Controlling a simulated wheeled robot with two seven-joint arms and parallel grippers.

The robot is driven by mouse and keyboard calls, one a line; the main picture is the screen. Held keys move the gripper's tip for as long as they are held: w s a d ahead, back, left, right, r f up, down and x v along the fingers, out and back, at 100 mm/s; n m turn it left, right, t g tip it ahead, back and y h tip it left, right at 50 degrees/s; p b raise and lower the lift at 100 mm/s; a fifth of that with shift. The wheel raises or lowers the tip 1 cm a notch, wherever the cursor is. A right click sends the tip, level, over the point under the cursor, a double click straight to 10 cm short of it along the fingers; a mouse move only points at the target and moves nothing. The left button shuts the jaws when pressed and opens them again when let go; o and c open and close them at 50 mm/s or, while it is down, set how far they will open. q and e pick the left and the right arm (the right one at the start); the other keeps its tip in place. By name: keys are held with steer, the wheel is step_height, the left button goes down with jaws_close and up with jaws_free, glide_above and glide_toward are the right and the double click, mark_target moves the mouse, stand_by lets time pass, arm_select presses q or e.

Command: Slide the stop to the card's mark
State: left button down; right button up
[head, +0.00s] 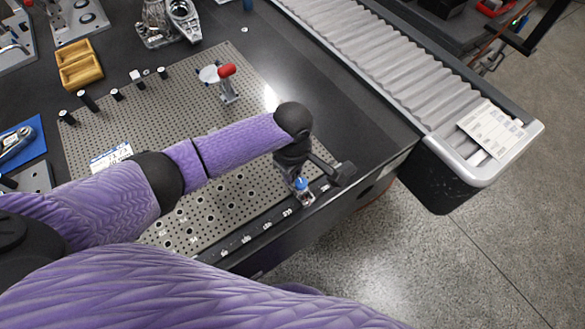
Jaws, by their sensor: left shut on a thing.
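The stop (304,194), a small metallic block with a blue top, sits on the dark rail (256,240) along the front edge of the perforated plate. It is toward the rail's right end. My left gripper (302,181) is over it from above and shut on it; the black wrist hides part of the grip. The rail carries several small white number marks, too small to read surely. A white and blue card (111,158) lies on the plate at left, partly behind my left arm; its writing is not legible. My right gripper is out of view.
The perforated plate (190,100) bears a red-handled clamp (227,72) and several black pins. A yellow wooden tray (80,66) and metal parts stand at the back left. A ribbed conveyor (370,50) with papers runs along the right. The table's front edge lies just beyond the rail.

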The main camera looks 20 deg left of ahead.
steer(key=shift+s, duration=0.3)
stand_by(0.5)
arm_select(q)
steer(key=s+a+r+p, duration=0.1)
steer(key=p, duration=0.6)
steer(key=shift+s+a+r, duration=0.3)
steer(key=shift+s+r, duration=0.1)
steer(key=s+a+p, duration=0.1)
steer(key=s+p, duration=0.1)
steer(key=s+a+f+p, duration=0.1)
steer(key=s+a+p, duration=0.2)
steer(key=shift+s+a+f+p, duration=0.1)
steer(key=shift+s+f+p, duration=0.1)
steer(key=shift+s+p, duration=0.15)
steer(key=shift+s+a+f, duration=0.1)
steer(key=shift+s+a, duration=0.05)
steer(key=shift+f, duration=0.1)
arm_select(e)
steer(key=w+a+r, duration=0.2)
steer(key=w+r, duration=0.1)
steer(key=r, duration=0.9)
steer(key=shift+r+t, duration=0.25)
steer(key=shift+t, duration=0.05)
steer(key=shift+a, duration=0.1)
arm_select(q)
steer(key=c, duration=0.5)
jaws_free()
steer(key=shift+c, duration=0.2)
